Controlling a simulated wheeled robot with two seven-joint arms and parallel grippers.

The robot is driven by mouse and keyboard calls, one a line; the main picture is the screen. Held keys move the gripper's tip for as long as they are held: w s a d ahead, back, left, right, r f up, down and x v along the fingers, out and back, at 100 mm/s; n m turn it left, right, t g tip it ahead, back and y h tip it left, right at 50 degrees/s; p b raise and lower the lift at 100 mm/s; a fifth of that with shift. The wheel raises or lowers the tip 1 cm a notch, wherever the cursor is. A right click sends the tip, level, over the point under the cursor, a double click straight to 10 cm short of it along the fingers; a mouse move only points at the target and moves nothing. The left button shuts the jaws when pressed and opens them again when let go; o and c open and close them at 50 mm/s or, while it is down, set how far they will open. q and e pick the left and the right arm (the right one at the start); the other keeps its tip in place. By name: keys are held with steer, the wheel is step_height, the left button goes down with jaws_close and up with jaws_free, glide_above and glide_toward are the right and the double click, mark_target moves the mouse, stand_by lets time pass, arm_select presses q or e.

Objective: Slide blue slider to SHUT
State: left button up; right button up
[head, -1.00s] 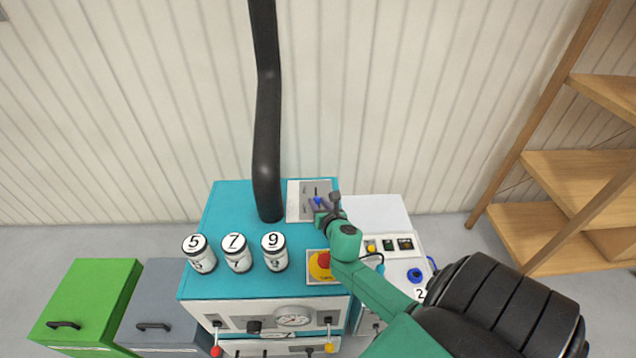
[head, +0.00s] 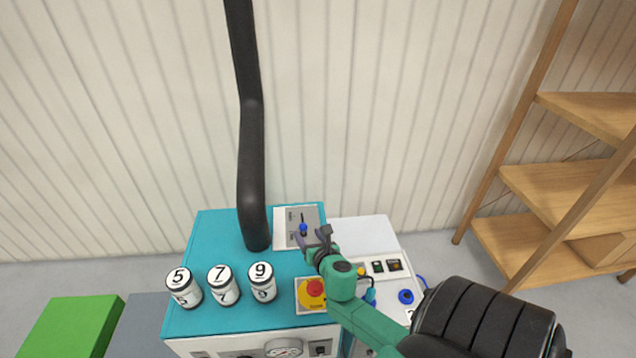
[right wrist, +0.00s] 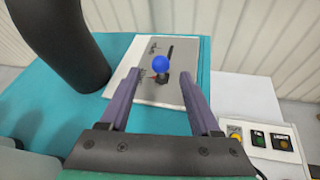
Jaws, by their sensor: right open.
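The blue slider (head: 303,228) has a round blue knob and stands in a slot on a grey plate (head: 291,214) at the back right of the teal machine top. In the right wrist view the blue knob (right wrist: 161,63) shows ahead of and between the fingers, with the dark slot running away behind it. The plate's lettering is too small to read. My right gripper (head: 313,236) is open and empty, just in front of the knob on its near side; it also shows in the right wrist view (right wrist: 152,88). My left gripper is not in view.
A black pipe (head: 251,170) rises left of the plate. Canisters marked 5 (head: 184,288), 7 (head: 223,285) and 9 (head: 262,282) stand front left. A red emergency button (head: 315,287) lies below my right gripper. A white button panel (head: 362,232) is to the right.

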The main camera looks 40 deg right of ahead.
steer(key=v, duration=1.1)
steer(key=shift+s+a+r, duration=0.1)
steer(key=shift+s+a, duration=0.05)
steer(key=shift+s, duration=0.1)
